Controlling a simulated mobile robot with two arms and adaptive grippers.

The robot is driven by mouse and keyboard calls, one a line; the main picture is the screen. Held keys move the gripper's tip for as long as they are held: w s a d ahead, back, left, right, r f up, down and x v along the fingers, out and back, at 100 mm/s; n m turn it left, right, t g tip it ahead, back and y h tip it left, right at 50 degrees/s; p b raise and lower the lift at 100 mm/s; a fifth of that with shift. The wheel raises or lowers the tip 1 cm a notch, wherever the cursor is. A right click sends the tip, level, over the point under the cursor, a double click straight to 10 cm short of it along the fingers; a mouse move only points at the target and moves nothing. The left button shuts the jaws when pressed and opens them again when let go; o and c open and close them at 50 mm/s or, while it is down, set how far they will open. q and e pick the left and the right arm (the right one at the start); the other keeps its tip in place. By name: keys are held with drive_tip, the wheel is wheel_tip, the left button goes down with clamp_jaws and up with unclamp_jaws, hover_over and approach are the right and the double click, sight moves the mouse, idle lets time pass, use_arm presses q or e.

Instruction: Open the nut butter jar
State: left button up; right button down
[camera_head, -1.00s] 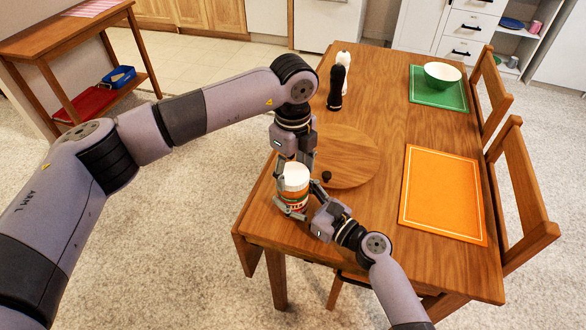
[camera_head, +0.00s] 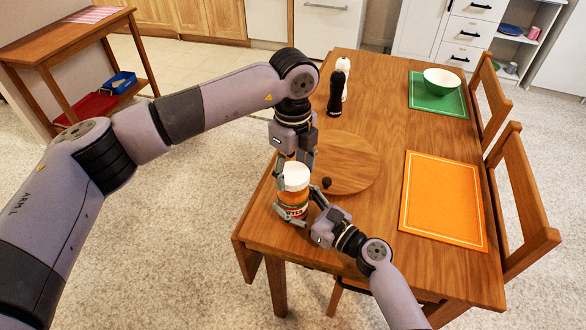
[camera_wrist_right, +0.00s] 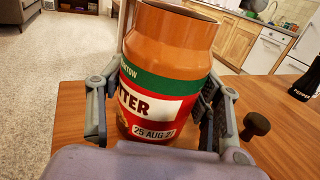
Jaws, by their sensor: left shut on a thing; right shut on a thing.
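The nut butter jar (camera_head: 292,207) stands upright near the table's front left edge, with an orange body and a red, white and green label. My right gripper (camera_head: 300,204) is shut around the jar's body. In the right wrist view the jar (camera_wrist_right: 160,60) sits between the fingers, its rim bare and its mouth uncovered. The white lid (camera_head: 296,177) is in my left gripper (camera_head: 294,168), whose fingers come down from above and are shut on it. The lid is above the jar's mouth; the gap between them is hard to judge in the head view.
A round wooden board (camera_head: 350,160) with a small black knob (camera_head: 326,182) lies just right of the jar. A black pepper mill (camera_head: 335,93) and a white shaker (camera_head: 343,67) stand behind. An orange mat (camera_head: 442,197) and a green bowl (camera_head: 442,79) lie to the right.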

sight(293, 172)
use_arm(q)
drive_tip(key=shift+r, duration=2.05)
use_arm(e)
drive_tip(key=shift+c, duration=2)
unclamp_jaws()
